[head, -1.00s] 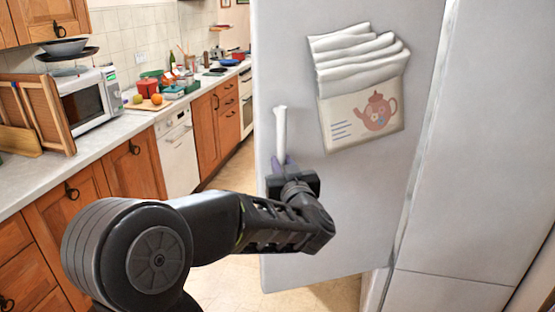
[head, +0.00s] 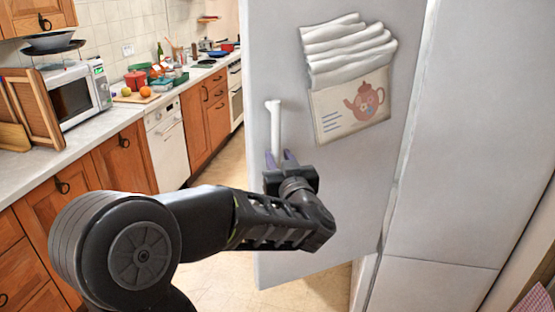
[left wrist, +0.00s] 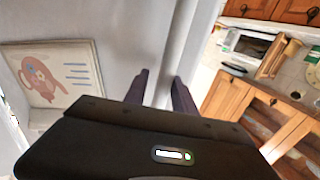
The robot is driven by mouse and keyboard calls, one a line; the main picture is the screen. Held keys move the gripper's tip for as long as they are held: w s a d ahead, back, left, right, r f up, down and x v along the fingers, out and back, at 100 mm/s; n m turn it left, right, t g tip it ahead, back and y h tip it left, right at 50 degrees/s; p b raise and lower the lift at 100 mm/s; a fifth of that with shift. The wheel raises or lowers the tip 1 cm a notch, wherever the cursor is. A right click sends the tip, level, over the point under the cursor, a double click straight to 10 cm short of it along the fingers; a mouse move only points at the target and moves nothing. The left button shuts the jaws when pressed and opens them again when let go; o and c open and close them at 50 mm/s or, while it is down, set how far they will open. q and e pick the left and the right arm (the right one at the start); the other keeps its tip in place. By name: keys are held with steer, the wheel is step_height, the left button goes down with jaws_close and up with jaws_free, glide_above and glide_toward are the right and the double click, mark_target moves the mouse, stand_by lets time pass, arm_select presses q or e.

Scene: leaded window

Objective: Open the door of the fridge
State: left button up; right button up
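The grey fridge door (head: 330,200) fills the middle of the head view, with its lower edge hanging above the floor. A white upright bar handle (head: 274,125) sits near its left edge; it also shows in the left wrist view (left wrist: 183,50). My left gripper (head: 280,158) is at the lower part of the handle. Its two dark fingers (left wrist: 160,88) stand apart, one on each side of the bar, and no firm grip shows. The black gripper body hides the handle's lower end. My right gripper is in neither view.
Cloths in a teapot-print pocket (head: 352,110) hang on the door. A pale panel (head: 470,150) stands to the right of it. A counter (head: 90,130) with a microwave (head: 78,90) runs along the left. Floor (head: 215,200) shows between cabinets and door.

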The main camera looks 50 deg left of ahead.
arm_select(q)
steer(key=shift+o, duration=0.8)
steer(key=shift+s, duration=0.1)
steer(key=b+v, duration=0.1)
steer(key=v, duration=0.6)
steer(key=shift+s+d, duration=0.2)
steer(key=shift+d, duration=0.15)
